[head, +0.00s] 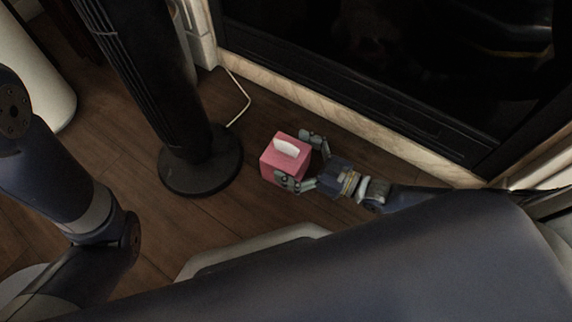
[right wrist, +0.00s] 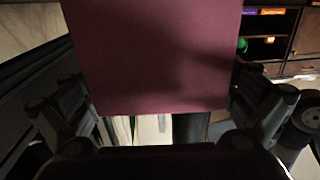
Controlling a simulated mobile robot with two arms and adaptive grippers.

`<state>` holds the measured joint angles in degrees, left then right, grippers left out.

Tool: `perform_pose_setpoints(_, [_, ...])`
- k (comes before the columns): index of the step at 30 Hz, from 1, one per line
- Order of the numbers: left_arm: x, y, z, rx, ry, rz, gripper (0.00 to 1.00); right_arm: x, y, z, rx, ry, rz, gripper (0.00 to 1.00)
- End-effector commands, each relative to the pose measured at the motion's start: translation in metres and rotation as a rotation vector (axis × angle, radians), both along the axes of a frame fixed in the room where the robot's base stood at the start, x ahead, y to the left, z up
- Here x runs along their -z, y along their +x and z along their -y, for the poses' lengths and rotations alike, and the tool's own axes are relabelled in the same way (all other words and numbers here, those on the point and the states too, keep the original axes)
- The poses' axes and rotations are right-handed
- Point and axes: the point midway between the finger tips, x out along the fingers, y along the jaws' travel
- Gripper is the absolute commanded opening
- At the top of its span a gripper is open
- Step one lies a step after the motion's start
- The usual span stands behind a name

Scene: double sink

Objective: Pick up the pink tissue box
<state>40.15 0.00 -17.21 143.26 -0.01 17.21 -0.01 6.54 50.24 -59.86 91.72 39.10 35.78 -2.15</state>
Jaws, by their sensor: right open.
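The pink tissue box (head: 279,163) stands on the wooden floor, with a white tissue showing in its top opening. My right gripper (head: 302,162) is open, with one finger along the box's far side and the other along its near side. In the right wrist view the box (right wrist: 155,55) fills the upper middle, between the two fingers of the right gripper (right wrist: 160,108). I cannot tell whether the fingers touch it. My left arm shows at the left of the head view, but its gripper is out of view.
A black tower fan (head: 201,170) stands on its round base just left of the box, with a white cable behind it. A dark fireplace-like unit with a pale stone edge (head: 350,130) runs along the back right. Bare wooden floor (head: 215,215) lies in front of the fan.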

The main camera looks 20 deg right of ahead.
Motion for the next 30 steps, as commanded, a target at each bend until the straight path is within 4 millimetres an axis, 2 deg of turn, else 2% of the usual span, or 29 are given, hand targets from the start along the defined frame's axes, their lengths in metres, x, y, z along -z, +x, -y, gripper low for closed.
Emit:
perform_pose_setpoints(2, [0.0081, -0.0001, 0.0001, 0.000, 0.000, 0.000, 0.00, 0.0022, 0.0066, -0.0064, -0.001, 0.001, 0.002, 1.00])
perform_pose_setpoints(11, [0.0075, -0.0001, 0.0002, 0.000, 0.001, 0.001, 0.00, -0.0003, 0.0095, -0.0095, -0.001, -0.001, -0.001, 1.00])
perform_pose_setpoints(15, [0.0075, -0.0001, 0.0002, 0.000, 0.001, 0.000, 0.00, -0.0002, 0.0094, -0.0093, -0.001, -0.001, -0.001, 0.68])
perform_pose_setpoints(17, [0.0075, -0.0001, 0.0001, 0.000, 0.001, 0.000, 0.00, -0.0001, 0.0093, -0.0092, -0.001, -0.001, -0.001, 0.57])
perform_pose_setpoints(30, [0.0047, 0.0001, 0.0001, 0.000, 0.000, 0.000, 0.00, -0.0030, 0.0098, -0.0095, 0.000, -0.001, 0.001, 0.57])
